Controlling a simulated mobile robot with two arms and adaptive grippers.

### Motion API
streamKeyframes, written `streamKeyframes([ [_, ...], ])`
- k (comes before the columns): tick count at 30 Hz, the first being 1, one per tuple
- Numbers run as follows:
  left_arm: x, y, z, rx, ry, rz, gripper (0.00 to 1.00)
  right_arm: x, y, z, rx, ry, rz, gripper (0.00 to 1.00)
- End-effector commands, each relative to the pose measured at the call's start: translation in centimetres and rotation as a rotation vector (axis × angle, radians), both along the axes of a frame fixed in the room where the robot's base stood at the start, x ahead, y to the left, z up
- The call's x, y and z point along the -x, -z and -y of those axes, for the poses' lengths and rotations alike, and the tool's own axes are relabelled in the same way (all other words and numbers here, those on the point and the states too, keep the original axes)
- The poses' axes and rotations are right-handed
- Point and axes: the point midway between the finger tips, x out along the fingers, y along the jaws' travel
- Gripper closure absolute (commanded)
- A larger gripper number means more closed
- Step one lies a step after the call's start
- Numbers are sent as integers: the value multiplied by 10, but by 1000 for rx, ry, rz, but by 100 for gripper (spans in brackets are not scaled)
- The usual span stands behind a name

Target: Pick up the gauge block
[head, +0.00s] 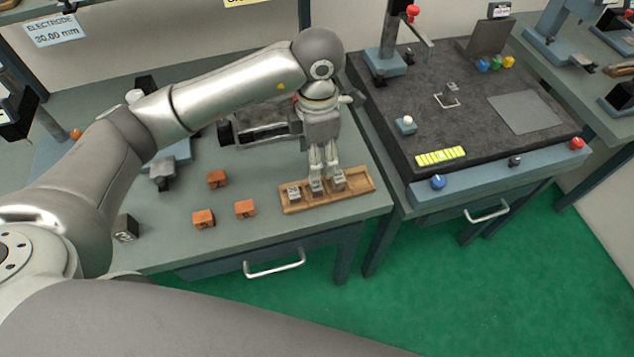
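A wooden tray (361,188) lies near the front right edge of the left bench. Three small grey metal blocks sit in it in a row: a left block (294,193), a middle block (317,187) and a right block (339,181). They look like gauge blocks; their markings are too small to read. My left gripper (321,174) points down over the tray, its fingertips at the middle block and close to the right one. I cannot tell whether the fingers touch or grip a block. My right gripper is not in view.
Several orange blocks (217,179) lie left of the tray, with a dark block (125,228) further left. Grey fixtures (164,171) stand behind them. To the right, a separate bench holds a dark plate (460,120) with a yellow strip (441,156) and knobs. A gap separates the benches.

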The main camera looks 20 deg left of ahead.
Motion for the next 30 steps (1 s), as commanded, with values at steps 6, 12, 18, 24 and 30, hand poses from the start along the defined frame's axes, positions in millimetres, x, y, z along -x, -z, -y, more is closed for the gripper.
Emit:
streamKeyframes([
  [6, 2, 30, 1, 4, 1, -4, 46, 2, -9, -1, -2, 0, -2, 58],
  [12, 5, 42, 1, 5, 1, -5, 46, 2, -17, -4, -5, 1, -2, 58],
  [18, 12, 69, 2, 4, 0, -7, 46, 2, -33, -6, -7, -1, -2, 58],
  [24, 11, 87, 2, 6, 3, -2, 46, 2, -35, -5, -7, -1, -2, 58],
  [30, 10, 88, 2, 6, 3, -1, 46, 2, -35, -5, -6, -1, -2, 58],
])
